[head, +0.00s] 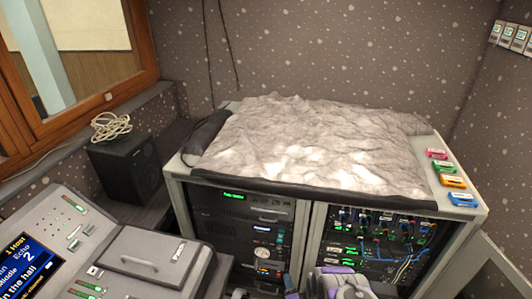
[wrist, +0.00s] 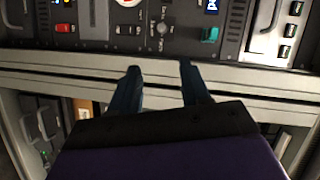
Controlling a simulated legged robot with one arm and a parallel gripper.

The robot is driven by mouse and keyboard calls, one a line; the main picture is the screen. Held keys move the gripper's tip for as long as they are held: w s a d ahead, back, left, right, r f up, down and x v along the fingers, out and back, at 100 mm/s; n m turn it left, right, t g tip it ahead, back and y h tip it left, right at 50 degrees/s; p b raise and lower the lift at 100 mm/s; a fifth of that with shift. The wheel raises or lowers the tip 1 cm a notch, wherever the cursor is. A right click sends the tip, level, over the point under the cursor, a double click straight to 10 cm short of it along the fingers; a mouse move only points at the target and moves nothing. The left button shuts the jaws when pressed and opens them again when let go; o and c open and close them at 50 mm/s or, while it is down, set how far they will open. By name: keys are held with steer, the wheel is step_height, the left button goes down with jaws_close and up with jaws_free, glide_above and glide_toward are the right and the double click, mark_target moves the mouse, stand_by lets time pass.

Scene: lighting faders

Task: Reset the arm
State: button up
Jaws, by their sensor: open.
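My gripper (wrist: 160,72) shows in the wrist view with its two dark blue fingers apart and nothing between them. Its fingertips lie over the pale front edge (wrist: 90,62) of a control console, just below the panel of knobs and switches. In the head view my arm, purple and grey, shows at the bottom centre, in front of the equipment rack. The fingers cannot be made out clearly there.
An equipment rack (head: 482,212) with a crumpled grey cover (head: 310,145) stands ahead, with several coloured blocks (head: 452,181) on its right side. A mixing console (head: 122,213) is at left. A black speaker (head: 125,168) with a coiled cable (head: 110,126) stands behind it.

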steer(key=w+d+r+n+g+h, duration=0.1)
steer(key=w+d+r+n+g, duration=0.4)
steer(key=w+r, duration=0.45)
steer(key=s+d+r+n+g+h, duration=0.15)
steer(key=s+r, duration=0.25)
steer(key=r, duration=0.6)
steer(key=s+d+r+n+g, duration=0.1)
steer(key=s+r+n+g, duration=0.2)
steer(key=r, duration=0.7)
steer(key=s+a+r+n+g, duration=0.1)
steer(key=s+a+r+g, duration=0.1)
steer(key=s+r, duration=0.6)
steer(key=s+a+r+g, duration=0.15)
steer(key=s+r, duration=0.35)
steer(key=s, duration=0.5)
steer(key=s+a+r+n+g, duration=0.1)
steer(key=s+r, duration=0.2)
steer(key=s, duration=0.5)
steer(key=s+a+r+n+g, duration=0.1)
steer(key=s+r+g, duration=0.1)
steer(key=s, duration=0.7)
steer(key=s+a+r+n+g+y, duration=0.1)
steer(key=s+a+r+n+g, duration=0.1)
steer(key=s, duration=0.6)
steer(key=shift+s+r, duration=0.3)
steer(key=shift+r, duration=0.55)
steer(key=shift+a, duration=0.15)
